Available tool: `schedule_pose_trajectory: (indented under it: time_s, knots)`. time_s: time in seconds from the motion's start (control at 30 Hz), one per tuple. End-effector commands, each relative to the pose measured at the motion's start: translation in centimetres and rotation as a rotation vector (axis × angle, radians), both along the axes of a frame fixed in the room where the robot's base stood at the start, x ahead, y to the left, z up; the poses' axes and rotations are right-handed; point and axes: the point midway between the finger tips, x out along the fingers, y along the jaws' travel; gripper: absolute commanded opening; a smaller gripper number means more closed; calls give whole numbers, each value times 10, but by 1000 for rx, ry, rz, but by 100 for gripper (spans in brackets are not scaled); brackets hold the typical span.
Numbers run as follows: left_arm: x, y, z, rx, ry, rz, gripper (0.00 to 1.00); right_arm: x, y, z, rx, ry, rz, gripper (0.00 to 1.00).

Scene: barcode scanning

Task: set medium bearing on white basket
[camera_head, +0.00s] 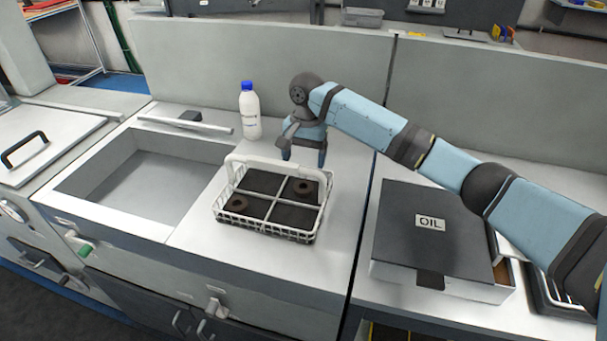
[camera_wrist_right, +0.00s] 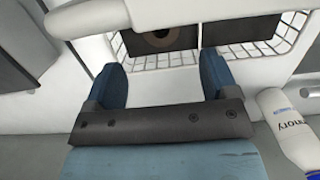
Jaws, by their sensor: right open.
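The white wire basket (camera_head: 262,229) stands on the light counter, with a white handle across it and dark-floored compartments. A dark ring-shaped bearing (camera_head: 304,188) lies in its back right compartment. Another dark bearing (camera_head: 237,203) lies in its front left compartment. I cannot tell which size either one is. My right gripper (camera_head: 304,160) is open and empty, just behind the basket's back right side, pointing down. In the right wrist view the open fingers (camera_wrist_right: 163,78) are apart from one bearing (camera_wrist_right: 158,39) inside the basket (camera_wrist_right: 262,52). My left gripper is not in view.
A white bottle with a blue cap (camera_head: 250,112) stands behind the basket. An open sink-like recess (camera_head: 140,180) is to the left. A dark-lidded OIL box (camera_head: 425,250) is to the right. The counter in front of the basket is clear.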

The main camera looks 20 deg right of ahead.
Motion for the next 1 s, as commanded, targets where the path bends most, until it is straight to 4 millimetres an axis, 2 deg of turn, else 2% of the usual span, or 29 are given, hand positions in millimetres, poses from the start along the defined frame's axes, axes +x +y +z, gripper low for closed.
schedule_pose_trajectory:
  time_s: [0.03,0.1,0.3,0.5,1.0]
  knots:
    - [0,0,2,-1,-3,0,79,1,0,13,1,-2,1,80]
    - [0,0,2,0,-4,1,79,3,-1,26,2,-1,1,80]
    - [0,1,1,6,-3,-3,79,5,-3,50,2,-1,1,80]
    - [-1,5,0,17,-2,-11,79,6,-3,56,1,1,1,80]
    - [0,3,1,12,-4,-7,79,6,-4,56,1,1,0,80]
